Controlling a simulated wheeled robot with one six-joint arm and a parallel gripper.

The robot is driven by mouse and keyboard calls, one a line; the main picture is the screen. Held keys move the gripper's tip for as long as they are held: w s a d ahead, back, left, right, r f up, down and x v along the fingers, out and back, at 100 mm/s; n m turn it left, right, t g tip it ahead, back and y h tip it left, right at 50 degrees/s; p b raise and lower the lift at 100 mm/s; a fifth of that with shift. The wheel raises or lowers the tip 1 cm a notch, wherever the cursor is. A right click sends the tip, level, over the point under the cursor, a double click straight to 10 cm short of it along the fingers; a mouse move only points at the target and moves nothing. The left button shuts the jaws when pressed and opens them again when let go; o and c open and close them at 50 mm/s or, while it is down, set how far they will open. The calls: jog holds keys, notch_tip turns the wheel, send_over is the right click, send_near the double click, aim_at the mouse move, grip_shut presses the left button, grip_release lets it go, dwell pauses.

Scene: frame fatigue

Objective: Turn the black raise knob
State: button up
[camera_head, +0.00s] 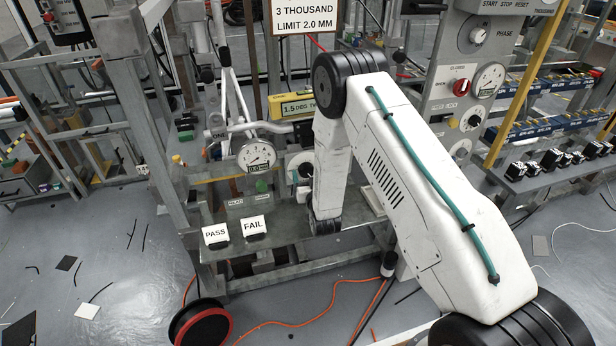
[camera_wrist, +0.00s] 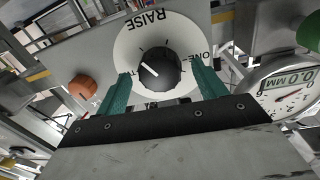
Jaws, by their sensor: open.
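The black raise knob (camera_wrist: 160,68) with a white pointer line sits on a round white dial (camera_wrist: 126,50) marked RAISE in the wrist view. The pointer line is directed to the upper left in that picture. My gripper (camera_wrist: 160,70) is open, with one green finger to the left of the knob and one to the right. Gaps show between the fingers and the knob, and I cannot tell whether the tips reach past its face. In the head view, my white arm hides the gripper and part of the panel.
In the wrist view, an orange knob (camera_wrist: 82,86) lies left and a round gauge (camera_wrist: 291,94) right, close to my gripper. In the head view, PASS (camera_head: 215,234) and FAIL (camera_head: 254,226) cards stand on the bench. A red knob (camera_head: 462,87) is on a right panel.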

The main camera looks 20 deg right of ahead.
jog(key=c, duration=1)
jog(key=shift+o, duration=0.2)
jog(key=shift+n, duration=0.3)
jog(key=n, duration=0.5)
jog(key=shift+f, duration=0.1)
jog(key=n, duration=0.6)
jog(key=shift+t+y, duration=0.3)
jog(key=shift+n, duration=0.5)
jog(key=shift+s, duration=0.1)
jog(key=o, duration=1)
jog(key=shift+c, duration=0.2)
